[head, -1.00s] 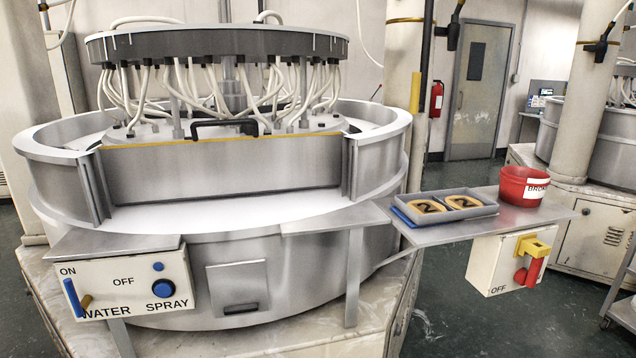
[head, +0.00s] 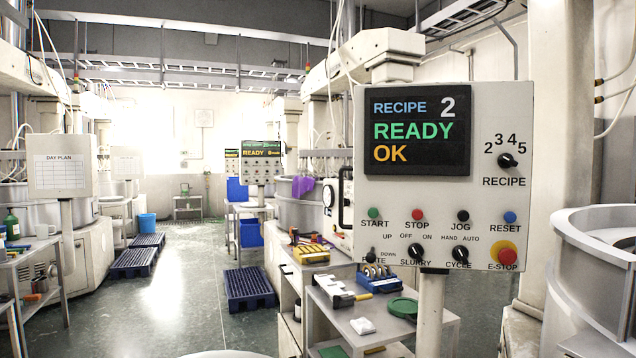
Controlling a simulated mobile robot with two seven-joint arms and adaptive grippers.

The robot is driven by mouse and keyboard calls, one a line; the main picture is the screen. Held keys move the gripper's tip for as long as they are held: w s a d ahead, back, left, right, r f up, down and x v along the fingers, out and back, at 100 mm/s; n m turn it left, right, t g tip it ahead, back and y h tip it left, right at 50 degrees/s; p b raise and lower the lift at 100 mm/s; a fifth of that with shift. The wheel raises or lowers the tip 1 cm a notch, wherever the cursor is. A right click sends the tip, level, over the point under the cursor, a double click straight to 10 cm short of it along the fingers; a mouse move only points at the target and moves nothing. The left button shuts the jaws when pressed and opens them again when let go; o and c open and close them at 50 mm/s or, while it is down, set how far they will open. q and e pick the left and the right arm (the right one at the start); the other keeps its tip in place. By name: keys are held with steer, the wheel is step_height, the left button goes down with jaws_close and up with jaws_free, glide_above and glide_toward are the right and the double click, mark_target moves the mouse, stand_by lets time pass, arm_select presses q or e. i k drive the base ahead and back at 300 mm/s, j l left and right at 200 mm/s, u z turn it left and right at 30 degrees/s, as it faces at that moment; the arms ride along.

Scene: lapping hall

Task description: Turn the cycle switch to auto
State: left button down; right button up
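The cycle switch (head: 461,254) is a small black knob low on the pale control panel (head: 500,95), in the right half of the head view. HAND is printed at its upper left and AUTO at its upper right. The panel's screen (head: 417,132) reads RECIPE 2, READY, OK. Neither of my grippers is in view.
The slurry knob (head: 416,251) is left of the cycle switch, and the red E-STOP (head: 506,255) is right of it. The recipe knob (head: 506,160) is above. A cart (head: 375,305) with tools stands below the panel. Open floor (head: 180,300) lies left.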

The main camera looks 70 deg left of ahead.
mark_target(460, 253)
steer(key=j+u, duration=0.1)
steer(key=u, duration=1.4)
steer(key=j, duration=0.5)
steer(key=i+j+u, duration=0.1)
steer(key=j, duration=0.35)
steer(key=i+j, duration=0.1)
steer(key=j, duration=0.4)
